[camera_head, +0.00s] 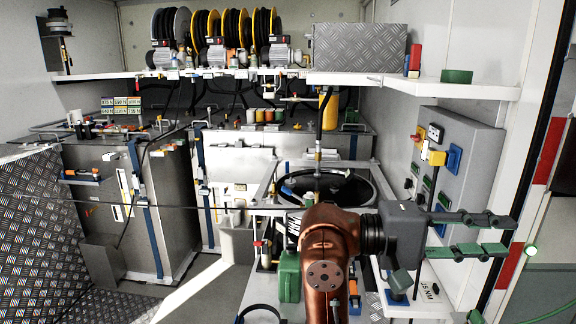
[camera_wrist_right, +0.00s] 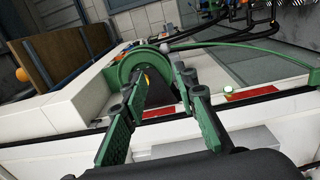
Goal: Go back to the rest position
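My right arm reaches in from the bottom centre of the head view and bends to the right. Its gripper (camera_head: 506,236) points right, near the open edge by the red and white striped post. Its two green-padded fingers are apart with nothing between them. The right wrist view shows the same gripper (camera_wrist_right: 162,78) open and empty, over a light ledge with a green round reel-like part (camera_wrist_right: 140,68) beyond it. My left gripper is not in view.
Grey tanks (camera_head: 110,205) with blue straps (camera_head: 143,205) stand at left. A shelf (camera_head: 440,88) holds hose reels (camera_head: 235,30). A grey control panel (camera_head: 480,150) is on the right wall, close to the gripper. A black round basin (camera_head: 355,188) lies behind the arm.

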